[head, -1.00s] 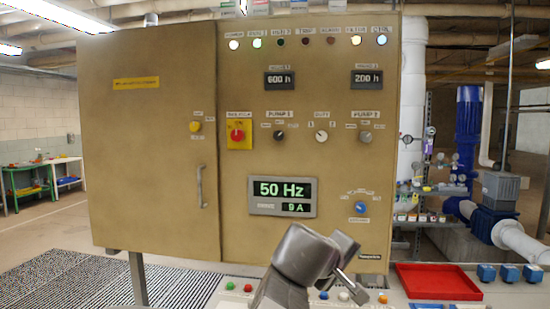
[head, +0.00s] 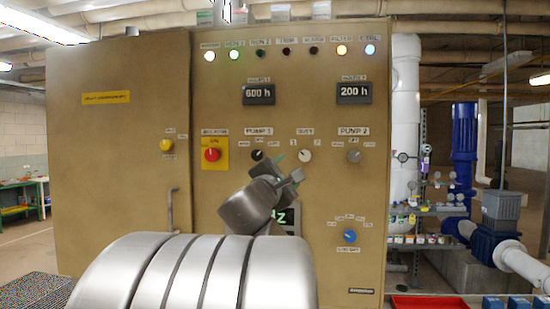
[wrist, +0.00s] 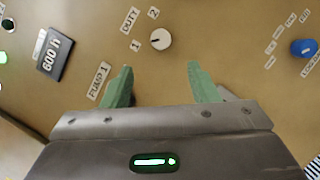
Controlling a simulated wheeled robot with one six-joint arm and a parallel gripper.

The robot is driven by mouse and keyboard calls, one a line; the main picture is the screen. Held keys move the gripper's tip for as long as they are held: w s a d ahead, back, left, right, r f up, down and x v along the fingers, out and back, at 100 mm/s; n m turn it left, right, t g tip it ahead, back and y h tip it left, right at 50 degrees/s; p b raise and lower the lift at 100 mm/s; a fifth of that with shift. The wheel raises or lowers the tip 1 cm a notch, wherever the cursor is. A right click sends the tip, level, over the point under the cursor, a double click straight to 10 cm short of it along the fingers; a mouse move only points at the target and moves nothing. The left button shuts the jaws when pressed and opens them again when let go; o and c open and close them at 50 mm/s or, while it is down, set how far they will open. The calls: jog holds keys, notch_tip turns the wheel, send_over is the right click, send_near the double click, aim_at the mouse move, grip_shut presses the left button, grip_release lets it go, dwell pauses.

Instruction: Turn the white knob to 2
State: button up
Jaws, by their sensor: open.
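The white knob (head: 305,155) sits on the tan panel under the DUTY label, between the marks 1 and 2. In the wrist view the white knob (wrist: 161,39) is ahead of the fingertips, roughly centred between them, with marks 1 and 2 beside it. A dark line crosses it, but I cannot tell clearly which mark it points to. My gripper (head: 288,167) is just below and left of the knob in the head view. In the wrist view my gripper (wrist: 159,67) has its green fingers apart and empty, not touching the knob.
A black PUMP 1 knob (head: 257,155) is left of the white knob and a grey PUMP 2 knob (head: 354,156) is right. A red knob on a yellow plate (head: 213,154) and a blue knob (head: 349,235) are also on the panel. My arm partly covers the display.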

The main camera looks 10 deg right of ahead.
aim_at(304, 157)
jog(key=p+x, duration=0.4)
jog(key=x, duration=0.8)
jog(key=shift+w+d, duration=0.2)
jog(key=c, duration=1)
